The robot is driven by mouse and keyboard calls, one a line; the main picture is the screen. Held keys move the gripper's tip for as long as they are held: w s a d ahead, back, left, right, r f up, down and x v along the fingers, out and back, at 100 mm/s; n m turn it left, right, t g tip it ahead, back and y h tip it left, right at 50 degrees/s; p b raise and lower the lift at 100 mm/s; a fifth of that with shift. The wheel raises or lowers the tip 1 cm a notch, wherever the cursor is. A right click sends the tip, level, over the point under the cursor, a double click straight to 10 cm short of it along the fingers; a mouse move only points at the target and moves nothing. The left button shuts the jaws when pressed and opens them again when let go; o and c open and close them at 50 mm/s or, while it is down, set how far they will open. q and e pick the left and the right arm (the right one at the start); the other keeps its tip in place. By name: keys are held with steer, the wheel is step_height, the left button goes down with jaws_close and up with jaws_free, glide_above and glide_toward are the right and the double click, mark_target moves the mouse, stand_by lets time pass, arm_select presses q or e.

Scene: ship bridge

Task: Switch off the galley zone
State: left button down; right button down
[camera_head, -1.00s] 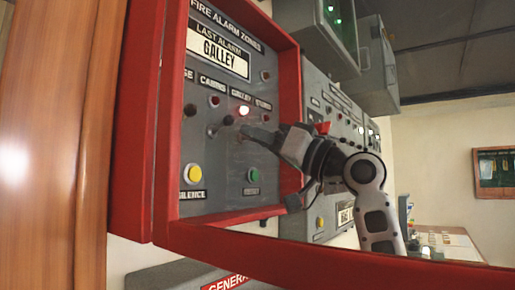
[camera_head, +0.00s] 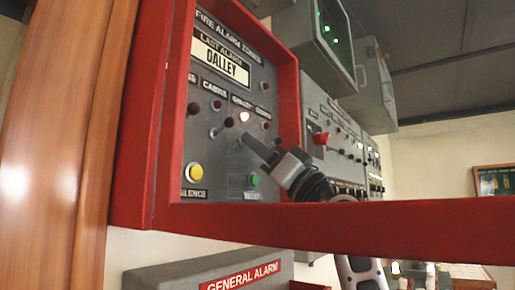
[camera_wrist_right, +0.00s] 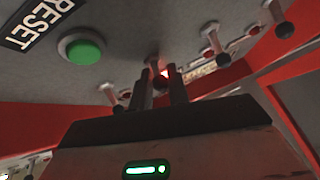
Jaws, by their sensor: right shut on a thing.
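The grey fire alarm panel (camera_head: 228,160) sits in a red frame. Its "LAST ALARM" window (camera_head: 220,61) reads GALLEY. The galley lamp (camera_head: 244,117) glows red. My right gripper (camera_head: 247,141) reaches in from the lower right, its fingertips just below that lamp. In the right wrist view, my right gripper (camera_wrist_right: 164,86) is shut on the galley switch lever (camera_wrist_right: 160,82), whose dark knob shows between the fingers. The lever's tilt is mostly hidden. The red glow shows just behind it. My left gripper is in neither view.
A neighbouring lever with a dark knob (camera_head: 229,122) stands close left of the fingers. A yellow silence button (camera_head: 194,172) and a green reset button (camera_head: 253,180) lie below. The red frame's lower bar (camera_head: 400,226) crosses in front of my arm. A general alarm box (camera_head: 205,275) is beneath.

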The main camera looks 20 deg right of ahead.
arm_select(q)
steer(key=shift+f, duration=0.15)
arm_select(e)
steer(key=c, duration=1.4)
jaws_free()
